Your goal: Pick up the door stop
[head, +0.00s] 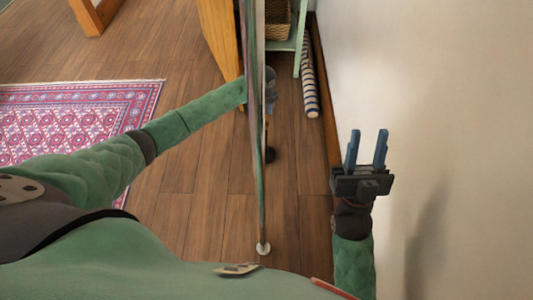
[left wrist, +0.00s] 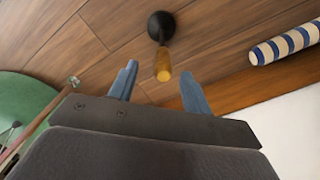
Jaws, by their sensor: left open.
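What looks like the door stop, a dark round knob on a dark stem with a tan wooden end (left wrist: 162,66), shows in the left wrist view. In the head view its dark end (head: 270,155) lies over the floorboards, just right of a thin upright panel. My left gripper (left wrist: 158,76) is open, and the wooden end appears between its two blue fingertips. I see no contact. In the head view the left gripper (head: 269,88) is partly hidden by the panel. My right gripper (head: 367,145) is open and empty beside the white wall.
The thin panel (head: 252,120), seen edge-on, crosses in front of my left forearm. A blue-and-white striped roll (head: 309,82) lies along the wall by a pale green stand (head: 298,45) with a basket (head: 277,28). A red patterned rug (head: 70,125) lies left. Floor between is bare.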

